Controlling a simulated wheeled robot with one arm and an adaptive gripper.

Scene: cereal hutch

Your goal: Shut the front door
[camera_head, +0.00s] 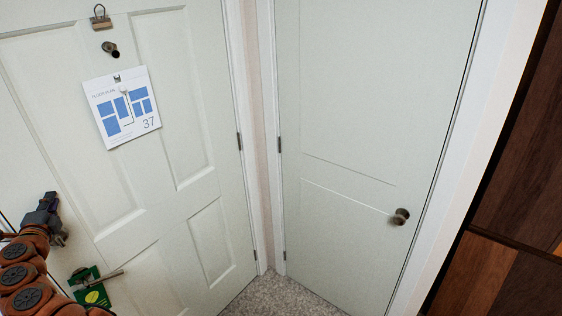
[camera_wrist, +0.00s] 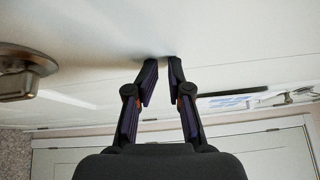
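The front door (camera_head: 185,200) is white and panelled, with a peephole, a floor plan sheet (camera_head: 122,107) and hinges on its right edge. I cannot tell how far it stands open. Its lever handle (camera_head: 108,276) carries a green hang tag (camera_head: 90,290). My gripper (camera_head: 58,238) is at the lower left, by the door's left part, above the handle. In the wrist view, my gripper's fingertips (camera_wrist: 161,62) are a small gap apart with nothing between them, close to a white surface. A metal handle (camera_wrist: 20,70) shows to their left; whether the tips touch the surface is unclear.
A second white door (camera_head: 350,120) with a round knob (camera_head: 401,216) stands at the right and looks closed. Speckled carpet (camera_head: 285,297) covers the floor between the doors. Dark wood panels (camera_head: 525,150) are at the far right.

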